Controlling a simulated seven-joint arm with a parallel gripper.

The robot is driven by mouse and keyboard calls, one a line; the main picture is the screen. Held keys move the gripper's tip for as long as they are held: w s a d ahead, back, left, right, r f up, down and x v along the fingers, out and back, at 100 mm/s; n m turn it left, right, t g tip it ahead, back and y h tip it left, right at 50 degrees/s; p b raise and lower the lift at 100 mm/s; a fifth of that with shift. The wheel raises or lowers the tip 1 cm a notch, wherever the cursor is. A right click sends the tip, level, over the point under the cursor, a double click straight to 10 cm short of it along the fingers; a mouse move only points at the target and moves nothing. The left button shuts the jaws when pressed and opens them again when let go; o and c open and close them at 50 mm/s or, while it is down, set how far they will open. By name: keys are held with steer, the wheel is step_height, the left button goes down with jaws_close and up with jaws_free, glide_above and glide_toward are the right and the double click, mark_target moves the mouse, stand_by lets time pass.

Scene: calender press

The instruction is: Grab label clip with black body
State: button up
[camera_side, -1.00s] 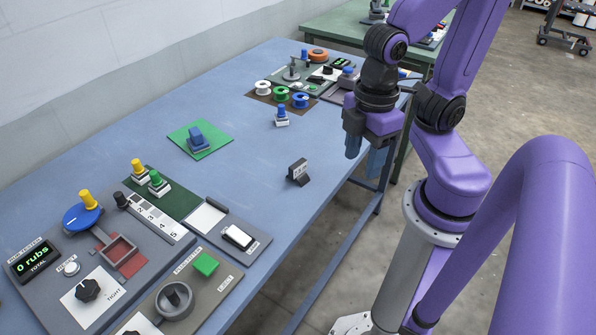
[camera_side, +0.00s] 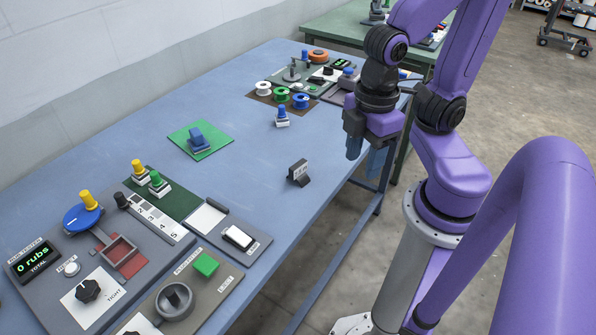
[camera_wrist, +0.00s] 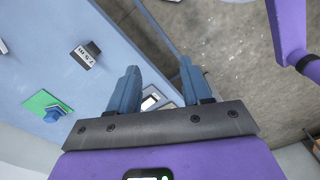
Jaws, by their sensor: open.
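The label clip with a black body (camera_side: 298,174) stands by itself on the blue table, near the edge on my arm's side. Its pale label face carries print too small to read. In the wrist view the clip (camera_wrist: 88,53) lies at the upper left, outside the space between the fingers. My gripper (camera_side: 366,150) is to the right of the clip and above it, near the table edge. In the wrist view my gripper (camera_wrist: 158,75) shows two blue fingers spread apart with nothing held between them.
A blue block on a green mat (camera_side: 214,145) is left of the clip, and a blue-topped peg (camera_side: 282,118) stands behind it. Spools (camera_side: 281,94) and panels fill the far end. Control panels (camera_side: 125,255) cover the near end. The table around the clip is clear.

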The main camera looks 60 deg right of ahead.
steer(key=w+d+f+m+g+y, duration=0.2)
steer(key=w+d+f+m+y, duration=0.35)
steer(key=m, duration=0.65)
steer(key=w+d+f+m+g+y, duration=0.2)
steer(key=w+d+m+y, duration=0.2)
steer(key=w+d+m, duration=0.65)
steer(key=m+t+y, duration=0.3)
steer(key=m+t, duration=0.3)
steer(key=m, duration=0.4)
glide_toward(291, 175)
steer(key=x, duration=0.3)
steer(key=shift+w+a+f, duration=0.1)
steer(key=shift+w+a, duration=0.15)
steer(key=shift+w, duration=0.1)
steer(key=shift+y, duration=0.25)
steer(key=shift+s+x, duration=0.15)
steer(key=shift+x, duration=1.15)
steer(key=shift+s+x, duration=0.1)
steer(key=shift+x, duration=1.25)
steer(key=shift+f, duration=0.15)
jaws_close()
